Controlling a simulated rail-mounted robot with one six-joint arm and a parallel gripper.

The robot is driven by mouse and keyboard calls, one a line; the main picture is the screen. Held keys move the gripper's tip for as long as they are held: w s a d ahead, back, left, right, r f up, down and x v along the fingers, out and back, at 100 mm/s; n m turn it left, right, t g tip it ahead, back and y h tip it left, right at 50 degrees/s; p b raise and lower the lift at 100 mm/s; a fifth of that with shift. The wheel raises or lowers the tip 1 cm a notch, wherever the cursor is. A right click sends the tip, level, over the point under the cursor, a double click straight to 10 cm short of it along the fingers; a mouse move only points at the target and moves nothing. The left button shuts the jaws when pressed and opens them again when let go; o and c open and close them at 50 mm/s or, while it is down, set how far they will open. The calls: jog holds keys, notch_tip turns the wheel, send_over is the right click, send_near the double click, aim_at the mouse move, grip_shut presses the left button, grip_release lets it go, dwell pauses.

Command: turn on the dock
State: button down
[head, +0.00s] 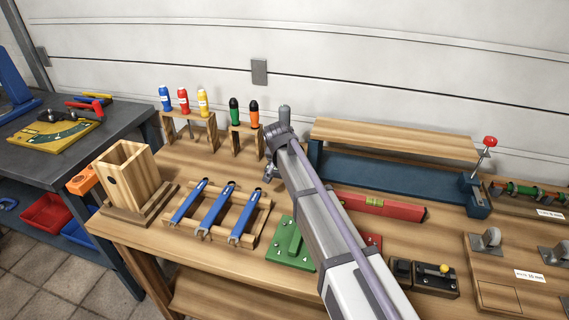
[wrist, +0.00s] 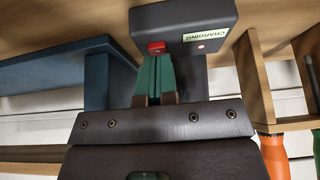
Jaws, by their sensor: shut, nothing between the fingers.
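The dock (wrist: 185,20) is a dark grey box at the top of the wrist view. It has a red button or switch (wrist: 156,47), a pale label reading CHARGING (wrist: 206,35) and a small red light (wrist: 201,45). My gripper (wrist: 153,68) has green fingers that are shut together and empty. Their tips are right at the red button in the picture; I cannot tell whether they touch it. In the head view my arm hides the dock and most of the gripper.
Left are the screwdriver racks (head: 190,132), with an orange handle (wrist: 274,158) close by in the wrist view. Wrenches (head: 230,205), a wooden box (head: 128,178) and a red level (head: 380,206) are on the bench.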

jog(key=shift+w+d, duration=0.1)
jog(key=shift+w, duration=0.25)
jog(key=shift+r+p, duration=0.4)
jog(key=shift+p, duration=0.05)
notch_tip(320, 180, up, 5)
jog(key=p, duration=0.4)
jog(key=shift+p, duration=0.4)
jog(key=s+a+r+p, duration=0.1)
jog(key=s+r+p, duration=0.4)
jog(key=s, duration=0.1)
jog(key=shift+s+a+r+p, duration=0.2)
jog(key=shift+s+r+p, duration=0.05)
jog(key=shift+s+p, duration=0.1)
